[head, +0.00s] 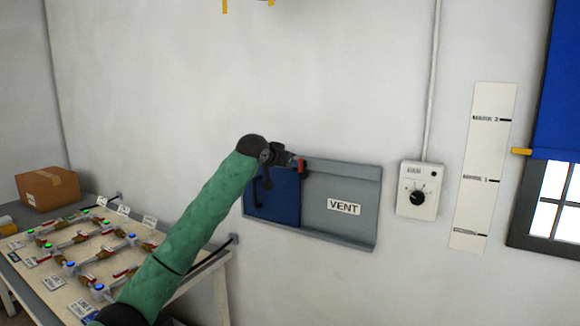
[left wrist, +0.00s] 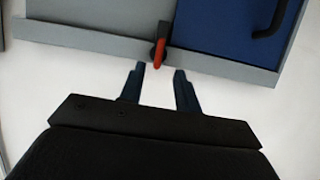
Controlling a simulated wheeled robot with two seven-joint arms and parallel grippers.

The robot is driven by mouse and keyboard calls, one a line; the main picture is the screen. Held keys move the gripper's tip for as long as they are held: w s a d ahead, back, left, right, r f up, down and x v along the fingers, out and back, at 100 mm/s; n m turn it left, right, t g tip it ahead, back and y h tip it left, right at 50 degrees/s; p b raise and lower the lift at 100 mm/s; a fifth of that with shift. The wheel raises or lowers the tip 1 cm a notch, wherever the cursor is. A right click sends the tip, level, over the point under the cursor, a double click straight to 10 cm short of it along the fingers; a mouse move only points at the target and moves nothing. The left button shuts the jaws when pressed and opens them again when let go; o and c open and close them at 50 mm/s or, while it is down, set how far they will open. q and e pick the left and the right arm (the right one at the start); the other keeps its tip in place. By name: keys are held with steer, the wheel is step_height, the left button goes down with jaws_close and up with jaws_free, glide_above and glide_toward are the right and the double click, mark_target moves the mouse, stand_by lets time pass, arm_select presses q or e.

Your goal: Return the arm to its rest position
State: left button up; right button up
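My left arm, in a green sleeve, reaches up from the bottom left of the head view to the wall. Its gripper (head: 296,162) is at the top edge of the wall vent frame (head: 340,232), near a red-tipped lever (head: 302,166). In the left wrist view the gripper (left wrist: 158,72) has its two fingers apart, with the red lever (left wrist: 159,52) just beyond and between the tips. Nothing is clasped. A blue panel (head: 285,205) with a dark handle covers the left part of the vent; it also shows in the left wrist view (left wrist: 225,25). My right gripper is not in view.
A bench (head: 20,262) with several valves and pipes stands at the lower left, with a cardboard box (head: 48,189) behind. A dial box (head: 417,190), a marked scale strip (head: 484,165) and a window with a blue blind (head: 558,85) are to the right.

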arm_select(q)
steer(key=shift+f, duration=0.1)
stand_by(0.3)
steer(key=s+a+r+m+t+y, duration=0.1)
steer(key=s+a+r+t+y, duration=0.15)
steer(key=s+r, duration=0.4)
steer(key=s+a+f+n+g+y, duration=0.1)
steer(key=s+a+f+g, duration=0.1)
steer(key=s+f, duration=1.05)
steer(key=s+a+f+n+g+y, duration=0.1)
steer(key=s+a+f+g, duration=0.3)
steer(key=f, duration=1.6)
steer(key=s+a+f+n+y, duration=0.1)
steer(key=s+f, duration=0.9)
steer(key=f, duration=0.7)
steer(key=s+f+g, duration=0.2)
steer(key=s+f, duration=0.7)
steer(key=s, duration=0.3)
steer(key=s+f+n+g, duration=0.1)
steer(key=s+f+g, duration=0.1)
steer(key=s+f, duration=0.7)
steer(key=s+f+g, duration=0.3)
steer(key=s+f, duration=0.6)
steer(key=s, duration=0.6)
steer(key=shift+s+a+n, duration=0.15)
steer(key=shift+a+n, duration=0.1)
steer(key=shift+n, duration=0.05)
